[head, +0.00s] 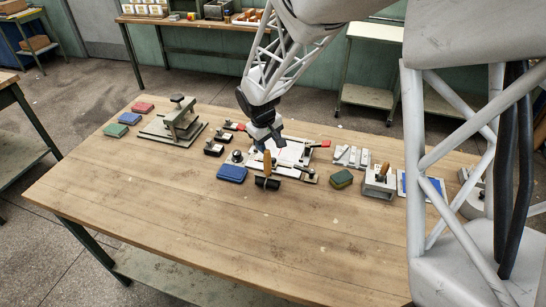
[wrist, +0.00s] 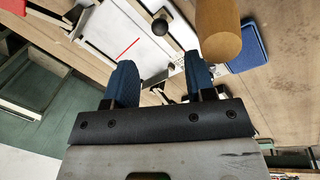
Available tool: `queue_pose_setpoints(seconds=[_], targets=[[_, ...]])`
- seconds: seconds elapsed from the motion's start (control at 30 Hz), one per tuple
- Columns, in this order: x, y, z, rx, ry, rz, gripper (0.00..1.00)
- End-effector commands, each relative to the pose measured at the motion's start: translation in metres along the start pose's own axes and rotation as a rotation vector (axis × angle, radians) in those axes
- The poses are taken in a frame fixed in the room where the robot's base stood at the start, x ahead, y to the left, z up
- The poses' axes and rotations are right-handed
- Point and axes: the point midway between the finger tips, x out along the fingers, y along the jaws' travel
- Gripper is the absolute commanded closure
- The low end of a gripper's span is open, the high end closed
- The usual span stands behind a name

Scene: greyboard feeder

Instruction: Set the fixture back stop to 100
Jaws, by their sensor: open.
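The fixture (head: 294,157) lies in the middle of the bench, with a pale board on its base and dark knobs. In the wrist view its white surface (wrist: 110,30) carries a red line, and a round black knob (wrist: 160,27) stands beside it. I cannot tell which part is the back stop, and no scale numbers are readable. My gripper (head: 264,146) is over the left part of the fixture. In the wrist view its two blue fingers (wrist: 159,68) are spread apart with nothing between them. The gripper hides part of the fixture.
A wooden handle (wrist: 218,35) rises close to the right finger. A blue block (head: 231,173) lies left of the fixture, a green block (head: 342,179) to its right. A press-like device (head: 175,122) stands further left. The front of the bench (head: 190,220) is clear.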

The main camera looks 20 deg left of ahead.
Motion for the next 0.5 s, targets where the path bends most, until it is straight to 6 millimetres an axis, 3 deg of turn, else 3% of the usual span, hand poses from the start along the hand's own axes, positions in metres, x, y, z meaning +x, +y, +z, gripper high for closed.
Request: queue_pose_setpoints(seconds=[0.5], targets=[[0.0039,-0.0003,0.0003,0.001,-0.002,-0.001,0.50]])
